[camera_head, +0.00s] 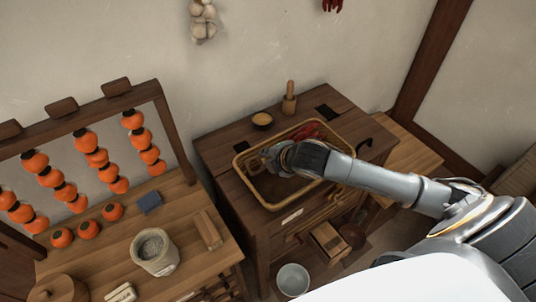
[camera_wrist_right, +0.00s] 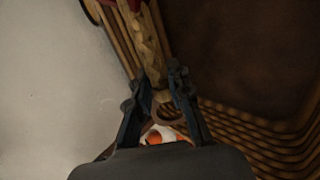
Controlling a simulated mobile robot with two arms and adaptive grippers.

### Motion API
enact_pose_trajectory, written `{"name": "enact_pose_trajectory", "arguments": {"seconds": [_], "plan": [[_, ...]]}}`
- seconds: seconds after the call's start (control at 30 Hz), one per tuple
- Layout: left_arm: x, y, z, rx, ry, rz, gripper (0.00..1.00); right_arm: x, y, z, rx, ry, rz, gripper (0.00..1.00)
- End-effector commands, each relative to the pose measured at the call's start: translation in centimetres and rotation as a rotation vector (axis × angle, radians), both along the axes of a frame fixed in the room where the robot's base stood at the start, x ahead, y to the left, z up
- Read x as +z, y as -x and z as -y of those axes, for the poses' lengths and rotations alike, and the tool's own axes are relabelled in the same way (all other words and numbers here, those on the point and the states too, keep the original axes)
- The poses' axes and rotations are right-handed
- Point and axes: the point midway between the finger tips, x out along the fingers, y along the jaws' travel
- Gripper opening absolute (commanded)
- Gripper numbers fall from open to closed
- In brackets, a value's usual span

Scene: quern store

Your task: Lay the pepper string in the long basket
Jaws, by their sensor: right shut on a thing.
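The long basket (camera_head: 246,180) is a tan wicker tray on top of the wooden cabinet; its weave (camera_wrist_right: 262,142) fills the lower right of the wrist view. My right gripper (camera_head: 281,158) is over the left part of the basket. In the wrist view its fingers (camera_wrist_right: 165,100) are shut on the pale braided cord (camera_wrist_right: 150,48) of the pepper string, near a ring at the cord's end. The string's red peppers (camera_head: 308,130) show at the basket's back side. I cannot tell whether they rest on the bottom. My left gripper is out of view.
A small bowl (camera_head: 262,119) and a wooden pestle (camera_head: 290,104) stand behind the basket. Left is a table with a persimmon rack (camera_head: 88,110) and a stone-coloured pot (camera_head: 154,252). Garlic (camera_head: 203,22) hangs on the wall. A pale bucket (camera_head: 293,280) stands below the cabinet.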

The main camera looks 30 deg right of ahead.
Motion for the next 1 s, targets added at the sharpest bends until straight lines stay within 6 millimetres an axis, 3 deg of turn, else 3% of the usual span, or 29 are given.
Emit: {"name": "enact_pose_trajectory", "arguments": {"seconds": [0.47, 0.5, 0.6, 0.63, 0.83, 1.0], "plan": [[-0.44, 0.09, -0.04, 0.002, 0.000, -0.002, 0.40, -0.81, 0.00, -0.02, 0.001, 0.001, 0.001, 0.00], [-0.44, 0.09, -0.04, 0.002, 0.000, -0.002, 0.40, -0.81, 0.00, -0.02, 0.001, 0.001, 0.001, 0.21], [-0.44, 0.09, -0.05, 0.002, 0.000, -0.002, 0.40, -0.81, 0.00, -0.01, 0.001, 0.001, 0.001, 0.41], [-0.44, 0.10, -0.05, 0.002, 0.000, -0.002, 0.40, -0.80, -0.01, -0.01, 0.001, 0.001, 0.001, 0.46], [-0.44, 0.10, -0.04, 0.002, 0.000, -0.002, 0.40, -0.80, -0.01, -0.01, 0.001, 0.001, 0.001, 0.46], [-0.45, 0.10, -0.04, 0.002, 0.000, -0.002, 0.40, -0.83, 0.01, -0.02, 0.001, 0.001, 0.000, 0.74]]}}
